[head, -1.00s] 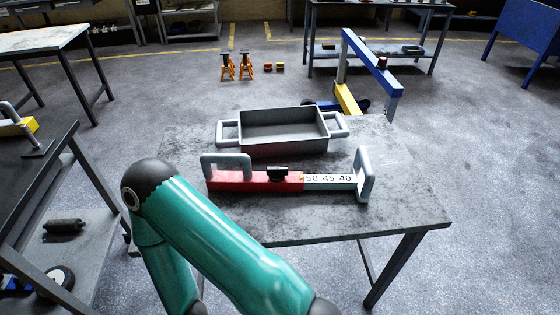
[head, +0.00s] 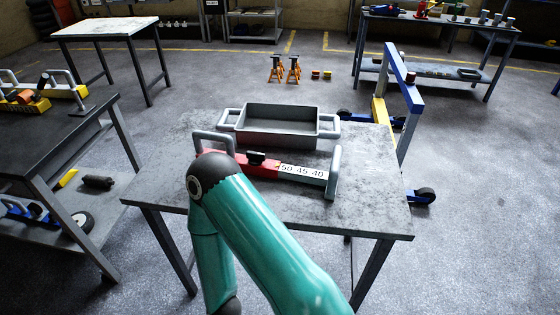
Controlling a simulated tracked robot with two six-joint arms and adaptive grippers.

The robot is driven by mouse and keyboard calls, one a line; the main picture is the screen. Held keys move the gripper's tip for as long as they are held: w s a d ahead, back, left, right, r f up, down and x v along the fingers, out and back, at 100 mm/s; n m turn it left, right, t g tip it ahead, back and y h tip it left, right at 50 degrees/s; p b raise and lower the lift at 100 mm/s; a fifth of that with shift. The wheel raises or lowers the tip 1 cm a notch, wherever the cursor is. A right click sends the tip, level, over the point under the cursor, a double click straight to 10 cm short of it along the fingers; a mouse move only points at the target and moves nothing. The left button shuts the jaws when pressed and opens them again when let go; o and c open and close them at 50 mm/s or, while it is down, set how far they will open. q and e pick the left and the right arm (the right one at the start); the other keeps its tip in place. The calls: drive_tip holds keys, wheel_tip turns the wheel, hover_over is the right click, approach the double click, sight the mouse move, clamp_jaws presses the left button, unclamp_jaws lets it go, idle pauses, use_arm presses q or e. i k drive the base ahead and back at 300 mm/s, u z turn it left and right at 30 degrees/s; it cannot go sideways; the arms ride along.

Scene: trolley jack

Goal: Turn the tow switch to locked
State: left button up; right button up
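I cannot pick out a switch marked as a tow switch. A red and white bar (head: 302,172) with the numbers 50, 45 and 40 lies on the grey table (head: 372,205). It has a black knob (head: 256,157) on top and an upright grey handle at each end. A teal arm link of mine (head: 262,235) rises in front of the table and covers part of the bar's red left end. Neither of my grippers shows in the head view.
A grey tray (head: 276,111) with side handles stands behind the bar. A blue and yellow wheeled frame (head: 402,75) stands beyond the table's right side. A dark workbench (head: 62,137) is at the left. Orange jack stands (head: 285,69) are on the floor behind. Floor at the right is open.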

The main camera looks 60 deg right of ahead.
sight(254, 159)
drive_tip(key=z, duration=0.55)
drive_tip(key=k, duration=0.65)
drive_tip(key=z, duration=0.65)
drive_tip(key=i, duration=0.45)
drive_tip(key=z, duration=0.1)
